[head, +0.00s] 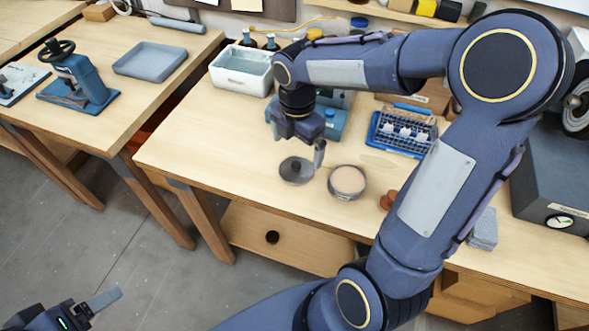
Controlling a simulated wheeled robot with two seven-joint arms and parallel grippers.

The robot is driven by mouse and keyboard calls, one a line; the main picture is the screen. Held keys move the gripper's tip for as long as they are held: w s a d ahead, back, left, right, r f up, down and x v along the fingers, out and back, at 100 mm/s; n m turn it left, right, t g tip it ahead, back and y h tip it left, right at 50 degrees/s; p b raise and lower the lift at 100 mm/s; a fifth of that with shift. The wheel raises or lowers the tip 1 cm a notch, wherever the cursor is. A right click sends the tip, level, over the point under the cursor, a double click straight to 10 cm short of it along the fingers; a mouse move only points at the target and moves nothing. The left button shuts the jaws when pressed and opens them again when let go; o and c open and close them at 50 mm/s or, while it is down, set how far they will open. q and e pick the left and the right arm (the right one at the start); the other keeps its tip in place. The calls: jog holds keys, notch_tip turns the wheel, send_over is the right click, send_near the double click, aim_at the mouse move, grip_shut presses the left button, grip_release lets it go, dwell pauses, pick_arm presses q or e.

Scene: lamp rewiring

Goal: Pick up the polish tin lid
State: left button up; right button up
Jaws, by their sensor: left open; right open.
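The polish tin lid (296,171) is a dark grey disc with a small raised middle. It lies flat on the workbench, just left of the open round tin (347,182), which shows a pale pinkish content. My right gripper (299,149) points down just above the lid, open and empty. One finger shows at the lid's right side; the other is hard to make out. Whether a finger touches the lid I cannot tell. My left gripper (100,302) is open and empty, low at the bottom left, away from the bench.
A white bin (241,70) and a blue tray with a wire rack (402,132) stand behind the lid. Reddish-brown knobs (388,199) and a grey block (484,229) lie to the right. The bench left of the lid is clear. My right arm hides part of the bench.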

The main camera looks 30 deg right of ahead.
aim_at(296, 165)
notch_tip(296, 165, down, 7)
jog(key=shift+f, duration=0.15)
jog(key=shift+w, duration=0.1)
jog(key=c, duration=1)
